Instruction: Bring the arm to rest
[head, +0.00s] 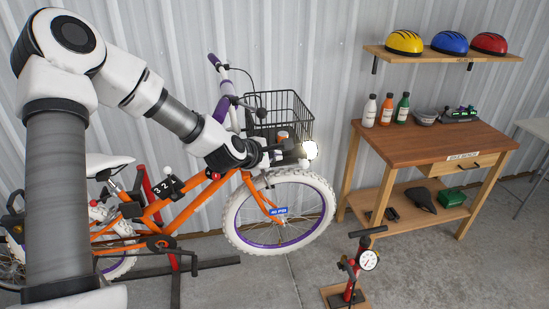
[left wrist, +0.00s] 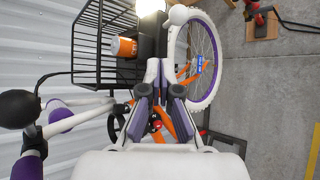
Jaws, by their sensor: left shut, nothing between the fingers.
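My left arm reaches in from the left in the head view. My left gripper (head: 290,160) is shut and empty, close to the bike's front basket and lit headlight (head: 310,149). In the left wrist view the gripper's fingertips (left wrist: 160,68) are together with nothing between them, above the orange bike (head: 150,213). The headlight also shows at the top edge of the left wrist view (left wrist: 150,6). Whether the gripper touches the bike, I cannot tell. My right gripper is not in view.
The black wire basket (head: 285,112) holds an orange can (left wrist: 124,47). The white front wheel (head: 232,215) is below. A wooden workbench (head: 420,141) with bottles stands at right, helmets on a shelf (head: 440,55) above. A red floor pump (head: 350,270) stands in front.

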